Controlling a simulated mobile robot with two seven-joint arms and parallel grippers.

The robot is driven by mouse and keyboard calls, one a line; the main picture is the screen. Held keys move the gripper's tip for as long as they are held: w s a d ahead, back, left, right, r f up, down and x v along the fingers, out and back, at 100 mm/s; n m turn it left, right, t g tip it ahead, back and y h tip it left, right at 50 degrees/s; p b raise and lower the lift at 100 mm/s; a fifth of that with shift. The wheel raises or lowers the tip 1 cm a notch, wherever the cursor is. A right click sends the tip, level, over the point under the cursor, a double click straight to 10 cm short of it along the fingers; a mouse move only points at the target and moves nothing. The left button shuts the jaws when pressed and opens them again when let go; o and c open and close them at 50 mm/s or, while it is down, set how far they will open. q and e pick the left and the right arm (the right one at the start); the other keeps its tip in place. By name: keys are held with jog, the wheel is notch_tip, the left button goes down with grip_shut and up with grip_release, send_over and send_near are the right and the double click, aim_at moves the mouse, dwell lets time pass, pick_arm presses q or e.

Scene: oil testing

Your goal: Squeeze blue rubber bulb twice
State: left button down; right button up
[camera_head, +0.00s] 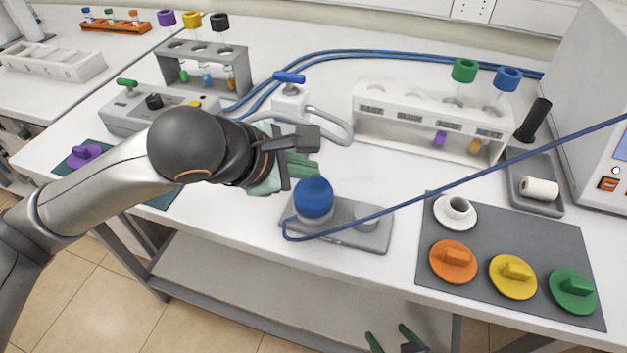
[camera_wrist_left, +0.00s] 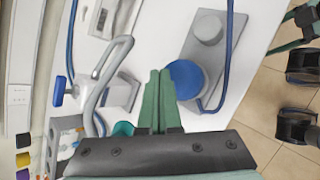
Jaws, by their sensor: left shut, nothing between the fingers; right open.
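The blue rubber bulb (camera_head: 314,197) stands on a grey base plate (camera_head: 345,236) near the front edge of the white bench. It also shows in the left wrist view (camera_wrist_left: 186,79), just right of my fingertips. My left gripper (camera_head: 316,166) has green fingers that are shut and empty, at the upper left of the bulb in the head view. In the left wrist view the closed fingers (camera_wrist_left: 158,75) point toward the plate. My right gripper (camera_head: 391,340) is open and low in front of the bench, at the bottom of the head view.
A blue tube (camera_head: 440,190) runs from the base plate to the right. A grey mat (camera_head: 520,235) with several coloured lids lies at right. Behind stand a white tube rack (camera_head: 425,130) and a blue-handled valve (camera_head: 290,95).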

pick_arm(q)
jog(key=shift+f, duration=0.1)
jog(key=shift+f+b, duration=0.3)
jog(key=shift+b, duration=0.55)
jog(key=shift+f+b, duration=1)
jog(key=shift+b, duration=0.15)
dwell(0.6)
jog(key=shift+r, duration=0.2)
jog(key=shift+r+p, duration=0.65)
jog(key=shift+r, duration=0.55)
